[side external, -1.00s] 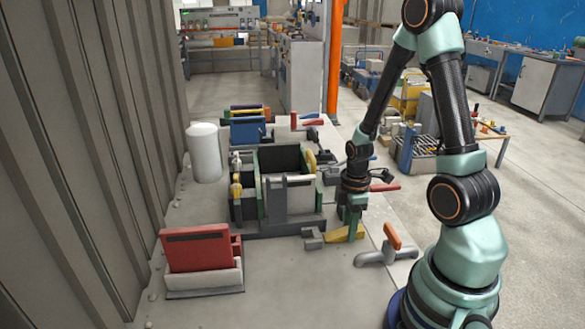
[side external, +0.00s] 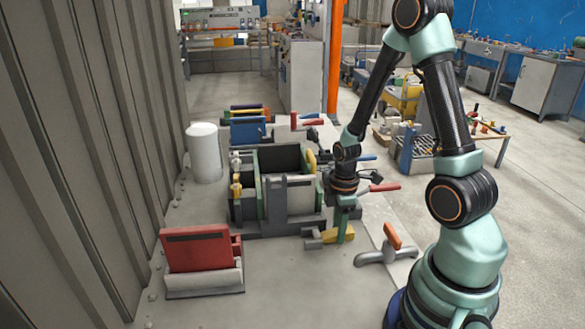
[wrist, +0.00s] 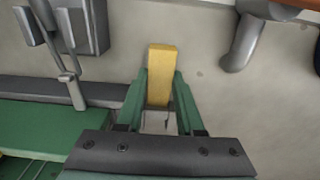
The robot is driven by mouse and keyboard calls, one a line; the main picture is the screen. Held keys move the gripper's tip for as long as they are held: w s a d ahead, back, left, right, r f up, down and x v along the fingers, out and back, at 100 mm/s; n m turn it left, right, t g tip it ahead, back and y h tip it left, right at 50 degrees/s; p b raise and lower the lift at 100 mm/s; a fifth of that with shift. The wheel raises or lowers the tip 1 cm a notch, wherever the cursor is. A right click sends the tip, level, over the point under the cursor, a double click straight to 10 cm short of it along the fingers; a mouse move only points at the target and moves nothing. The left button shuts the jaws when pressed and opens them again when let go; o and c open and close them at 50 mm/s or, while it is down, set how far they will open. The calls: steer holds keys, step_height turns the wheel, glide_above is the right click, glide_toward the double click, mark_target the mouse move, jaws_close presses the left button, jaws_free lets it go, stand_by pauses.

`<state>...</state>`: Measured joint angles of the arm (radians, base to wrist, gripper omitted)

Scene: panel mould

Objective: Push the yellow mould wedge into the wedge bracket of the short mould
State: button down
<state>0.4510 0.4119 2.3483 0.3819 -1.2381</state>
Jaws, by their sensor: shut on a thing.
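The yellow mould wedge (side external: 331,236) is held low at the front right of the short mould (side external: 288,200). My gripper (side external: 343,233) is shut on it; in the wrist view the wedge (wrist: 161,72) sits between the green fingers (wrist: 160,100). The grey wedge bracket (side external: 313,243) stands just left of the wedge at the mould's front edge. In the side view the wedge's left end meets or overlaps the bracket's outline; I cannot tell whether it is inside. In the wrist view a grey block (wrist: 92,25), apparently the bracket, lies left of the wedge with a gap.
A grey clamp with an orange handle (side external: 392,236) stands to the right. A red panel in a pale holder (side external: 204,279) is at front left, and a white cylinder (side external: 205,152) at back left. The floor in front of the mould is clear.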

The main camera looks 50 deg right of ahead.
steer(key=shift+w+a, duration=0.15)
steer(key=shift+a, duration=0.05)
steer(key=shift+w+a, duration=0.25)
steer(key=shift+w, duration=0.1)
steer(key=shift+c, duration=2.3)
jaws_free()
steer(key=shift+r, duration=0.1)
step_height(320, 180, up, 12)
steer(key=a+r+m+t, duration=0.5)
steer(key=a+r+m, duration=0.4)
steer(key=a+r, duration=0.3)
steer(key=shift+w+r+t, duration=0.15)
steer(key=shift+w+t, duration=0.1)
steer(key=shift+t, duration=0.05)
